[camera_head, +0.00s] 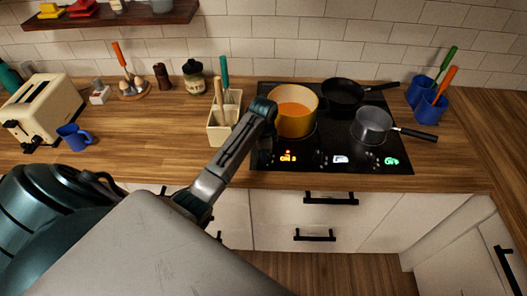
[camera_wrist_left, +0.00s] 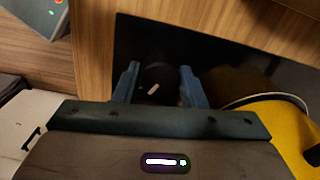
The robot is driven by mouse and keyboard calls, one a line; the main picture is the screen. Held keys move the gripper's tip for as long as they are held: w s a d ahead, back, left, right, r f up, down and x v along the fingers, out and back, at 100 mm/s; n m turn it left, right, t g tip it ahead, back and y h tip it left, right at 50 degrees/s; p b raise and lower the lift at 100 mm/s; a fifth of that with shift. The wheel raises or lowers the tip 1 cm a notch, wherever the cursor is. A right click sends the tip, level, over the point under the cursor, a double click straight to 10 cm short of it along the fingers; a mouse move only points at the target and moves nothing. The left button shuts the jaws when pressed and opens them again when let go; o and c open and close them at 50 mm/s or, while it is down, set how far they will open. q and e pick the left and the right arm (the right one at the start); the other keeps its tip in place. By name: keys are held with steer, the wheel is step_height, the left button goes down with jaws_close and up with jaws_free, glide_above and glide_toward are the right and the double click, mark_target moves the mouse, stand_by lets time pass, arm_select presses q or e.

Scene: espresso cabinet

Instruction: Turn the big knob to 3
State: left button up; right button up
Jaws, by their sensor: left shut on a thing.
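My left gripper (camera_head: 265,146) reaches down to the left front part of the black hob (camera_head: 321,172). In the left wrist view its two blue fingers (camera_wrist_left: 157,88) are shut on the sides of a round black knob (camera_wrist_left: 155,78) with a short white mark. The mark lies at a slant in that view. In the head view the knob is largely hidden behind my gripper. An orange lit display (camera_head: 288,157) glows just right of my gripper; its reading is too small to tell. My right gripper is not in view.
A yellow pot (camera_head: 299,123) with orange contents stands close behind and right of my gripper. A black pan (camera_head: 343,93) and a grey saucepan (camera_head: 371,128) are on the hob. A cream utensil holder (camera_head: 215,132) is close on the left.

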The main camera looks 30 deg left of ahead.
arm_select(q)
steer(key=shift+m, duration=0.5)
steer(key=o, duration=1)
